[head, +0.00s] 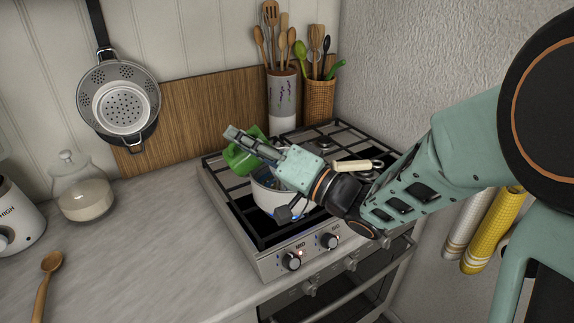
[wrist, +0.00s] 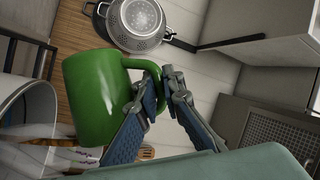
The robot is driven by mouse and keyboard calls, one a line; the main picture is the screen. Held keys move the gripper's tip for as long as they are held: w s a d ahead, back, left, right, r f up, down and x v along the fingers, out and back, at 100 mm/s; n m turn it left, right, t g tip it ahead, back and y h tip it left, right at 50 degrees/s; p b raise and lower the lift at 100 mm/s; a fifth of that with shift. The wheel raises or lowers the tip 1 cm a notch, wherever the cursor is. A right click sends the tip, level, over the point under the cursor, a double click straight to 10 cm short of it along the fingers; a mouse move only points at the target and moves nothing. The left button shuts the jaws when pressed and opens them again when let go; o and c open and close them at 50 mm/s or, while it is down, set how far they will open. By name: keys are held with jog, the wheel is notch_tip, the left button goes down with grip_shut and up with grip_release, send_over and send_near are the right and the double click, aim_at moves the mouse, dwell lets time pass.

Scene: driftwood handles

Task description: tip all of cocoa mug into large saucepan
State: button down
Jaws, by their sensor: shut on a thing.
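The cocoa mug is green (head: 240,158); it is tipped over onto its side, with its handle upward, above the left part of the large saucepan. In the wrist view the mug (wrist: 90,100) fills the left middle, and my gripper (wrist: 156,88) is shut on its handle. Its inside and contents are hidden. The light-coloured large saucepan (head: 265,197) stands on the front left of the stove, partly covered by my gripper (head: 240,140). Its rim shows at the left edge of the wrist view (wrist: 30,88). I cannot see any pouring stream.
The gas stove (head: 250,249) has black grates and a blue flame under the saucepan. A cream handle (head: 352,166) lies to the right of my gripper. Utensil holders (head: 283,92) stand behind the stove. A glass jar (head: 84,195) and wooden spoon (head: 45,280) are on the left counter.

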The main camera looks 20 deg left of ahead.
jog(key=shift+w+r, duration=0.1)
jog(key=shift+r, duration=0.1)
jog(key=shift+w+d+f+m+t+y+b, duration=0.1)
jog(key=shift+w+d+m+t+y+b, duration=0.2)
jog(key=shift+m, duration=0.2)
jog(key=shift+w+d+f+m+t+y+b, duration=0.1)
jog(key=shift+d+m+t+y+b, duration=0.15)
jog(key=shift+m+b, duration=0.2)
dwell(0.5)
jog(key=shift+w+d+r+m, duration=0.1)
jog(key=shift+w+d+m, duration=0.1)
jog(key=shift+m, duration=0.05)
jog(key=shift+w+d+r+m+t+y, duration=0.25)
jog(key=shift+w+d+m, duration=0.1)
jog(key=shift+d+m, duration=0.1)
jog(key=shift+w+d+r+m+t+y, duration=0.1)
jog(key=shift+w+d+r+m+t, duration=0.1)
jog(key=shift+w+d+m, duration=0.2)
dwell(0.3)
jog(key=shift+w+d+r+m+t, duration=0.25)
jog(key=shift+w+d+m+t, duration=0.15)
jog(key=shift+m+t, duration=0.45)
jog(key=shift+w+d+r+m+t, duration=0.3)
jog(key=shift+d+m+t, duration=0.2)
jog(key=shift+m, duration=0.5)
dwell(0.4)
